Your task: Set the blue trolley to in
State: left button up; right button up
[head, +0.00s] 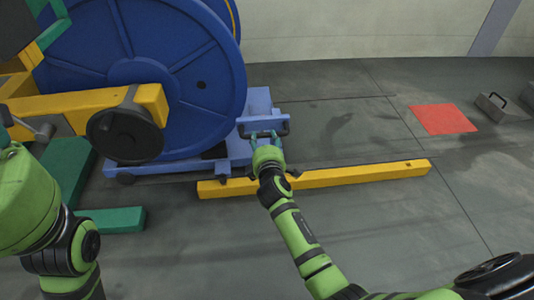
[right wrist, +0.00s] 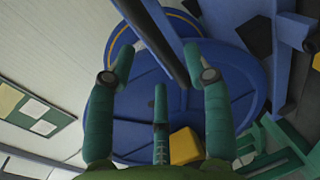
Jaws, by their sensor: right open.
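The blue trolley (head: 257,103) is a low light-blue frame on the floor, at the right side of a large blue reel (head: 150,65). Its dark handle bar (head: 277,127) crosses its front end. My right gripper (head: 263,138) is at this handle, with its teal fingers spread. In the right wrist view, the bar (right wrist: 155,38) runs between the open fingers (right wrist: 158,76), and I cannot tell whether they touch it. The reel (right wrist: 230,80) shows behind.
A yellow floor beam (head: 350,175) lies in front of the trolley and runs right. A yellow machine arm with a dark round disc (head: 125,135) stands left. A red floor patch (head: 442,119) and a grey block with a handle (head: 503,110) are right.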

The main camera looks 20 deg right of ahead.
jog(key=v, duration=0.7)
jog(key=shift+s, duration=0.35)
jog(key=shift+r, duration=0.1)
